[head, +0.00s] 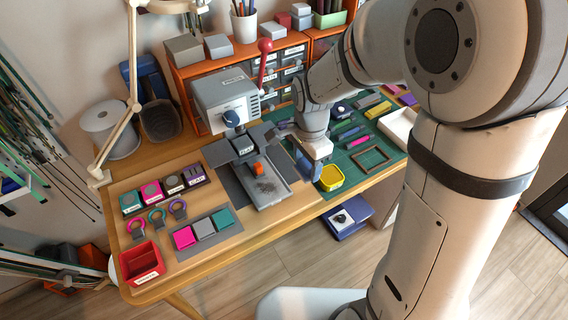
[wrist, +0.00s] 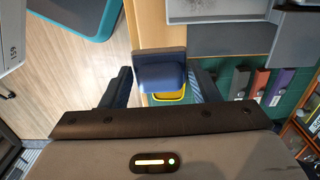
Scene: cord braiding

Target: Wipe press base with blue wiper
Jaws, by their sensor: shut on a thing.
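My gripper (wrist: 160,85) is shut on the blue wiper (wrist: 160,68), a dark blue block between the two fingers in the wrist view. In the head view my gripper (head: 312,168) hangs just right of the press base, near the yellow tray. The press base (head: 278,198) is a grey plate under the press (head: 228,105), with dark specks on its front part and an orange piece (head: 258,167) at its back. The wiper appears apart from the base. The base also shows at the top of the wrist view (wrist: 235,40).
A yellow tray (head: 331,178) lies on the green mat beside the gripper. A tile holder with pink, grey and teal pieces (head: 205,228) and a red bin (head: 141,262) stand to the left. The press's red lever (head: 264,62) rises behind. My arm covers the right side.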

